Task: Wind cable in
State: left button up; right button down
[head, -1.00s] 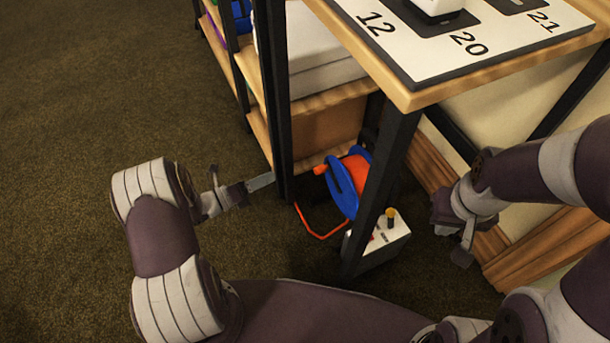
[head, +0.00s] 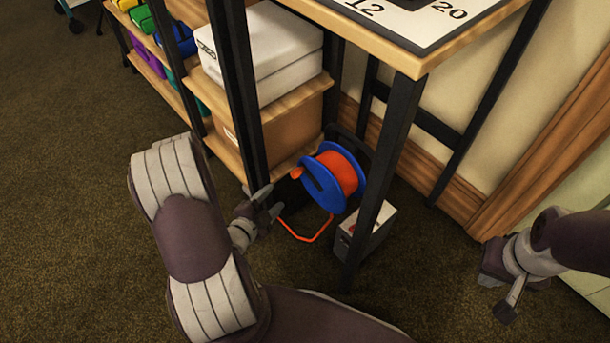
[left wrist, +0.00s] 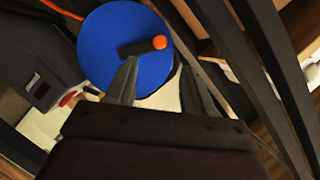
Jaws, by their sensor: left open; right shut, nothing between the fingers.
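The cable reel (head: 322,186) has blue discs and a drum of orange cable (head: 340,172). It stands low under the table, beside the shelf. A length of orange cable (head: 318,239) hangs in a loop near the floor. In the left wrist view the blue disc (left wrist: 105,35) faces me, with a black crank handle (left wrist: 138,47) ending in an orange knob (left wrist: 160,42). My left gripper (head: 272,202) is open, just left of the reel, its fingers pointing at the disc with the handle beyond the tips. My right gripper (head: 498,294) is shut and empty, away to the right.
A black table leg (head: 378,185) stands right of the reel, and a shelf post (head: 240,95) stands close to my left gripper. A grey box (head: 365,232) sits below the reel. The shelf holds white cases (head: 262,50) and a brown box (head: 280,130). Carpet is clear at left.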

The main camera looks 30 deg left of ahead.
aim_at(293, 177)
pick_arm(q)
jog(key=b+x, duration=0.6)
jog(key=x, duration=0.5)
jog(key=shift+w+f, duration=0.3)
jog(key=shift+w, duration=0.4)
jog(key=shift+r, duration=0.1)
grip_shut()
